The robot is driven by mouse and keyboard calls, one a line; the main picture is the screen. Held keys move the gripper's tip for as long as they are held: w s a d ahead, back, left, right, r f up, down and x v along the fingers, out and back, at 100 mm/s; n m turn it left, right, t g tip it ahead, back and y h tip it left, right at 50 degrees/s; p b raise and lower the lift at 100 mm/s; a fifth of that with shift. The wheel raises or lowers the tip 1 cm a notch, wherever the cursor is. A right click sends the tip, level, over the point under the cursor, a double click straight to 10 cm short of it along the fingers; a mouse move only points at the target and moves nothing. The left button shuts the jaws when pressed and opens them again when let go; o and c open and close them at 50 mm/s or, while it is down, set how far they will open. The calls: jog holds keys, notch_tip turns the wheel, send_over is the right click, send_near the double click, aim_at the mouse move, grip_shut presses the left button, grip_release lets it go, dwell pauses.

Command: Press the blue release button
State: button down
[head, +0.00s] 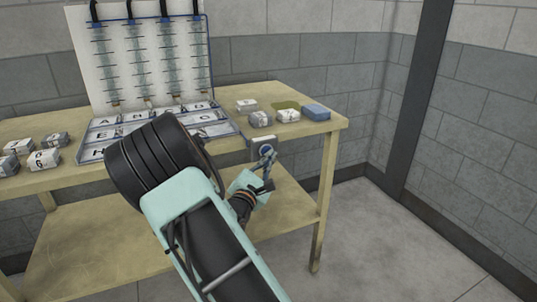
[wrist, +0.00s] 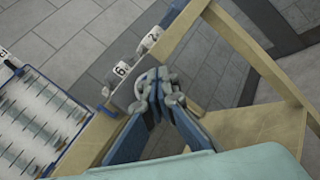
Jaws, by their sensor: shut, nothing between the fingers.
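The blue release button (head: 265,149) is a small round blue shape on a pale plate (head: 263,141) at the table's front edge, right of centre in the head view. My gripper (head: 267,157) is shut and empty, with its fingertips right at the button and partly covering it. In the wrist view the shut fingertips (wrist: 156,84) lie over the plate (wrist: 123,94). A pale rim shows beside them, and the button's face is hidden. I cannot tell whether the fingertips touch the button.
The wooden table (head: 328,123) has a lower shelf (head: 95,250). A white board (head: 78,45) with several clear tubes stands behind a lettered tray (head: 228,131). Blocks lie left and right, including a blue block (head: 316,112). Floor at right is clear (head: 380,245).

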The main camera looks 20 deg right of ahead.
jog(key=shift+s, duration=0.9)
jog(key=shift+s+d+p, duration=0.1)
jog(key=shift+s+p, duration=0.2)
jog(key=shift+s, duration=2.2)
